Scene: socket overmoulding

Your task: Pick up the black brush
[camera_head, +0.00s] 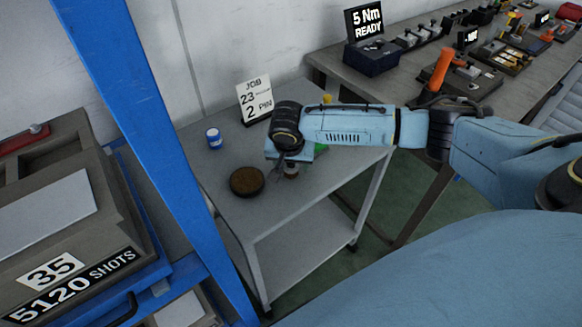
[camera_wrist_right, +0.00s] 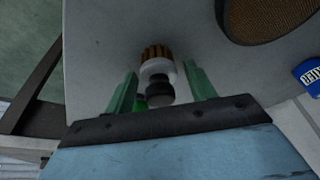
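A small upright brush-like piece (camera_wrist_right: 158,66) shows in the right wrist view, with brown ribbed bristles, a white collar and a black knob. I take it as the brush. My right gripper (camera_wrist_right: 160,78) is open, its two green fingers on either side of the piece with visible gaps. In the head view the right gripper (camera_head: 287,160) hangs over the grey cart (camera_head: 290,215), and the small piece (camera_head: 291,172) shows partly under it. The wrist and fingers hide the rest. My left gripper is not in view.
A round brown dish (camera_head: 247,181) and a blue tin (camera_head: 214,138) stand left of the gripper. A white job sign (camera_head: 255,99) stands at the cart's back. A blue post (camera_head: 150,130) rises left of the cart. The cart's front top is clear.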

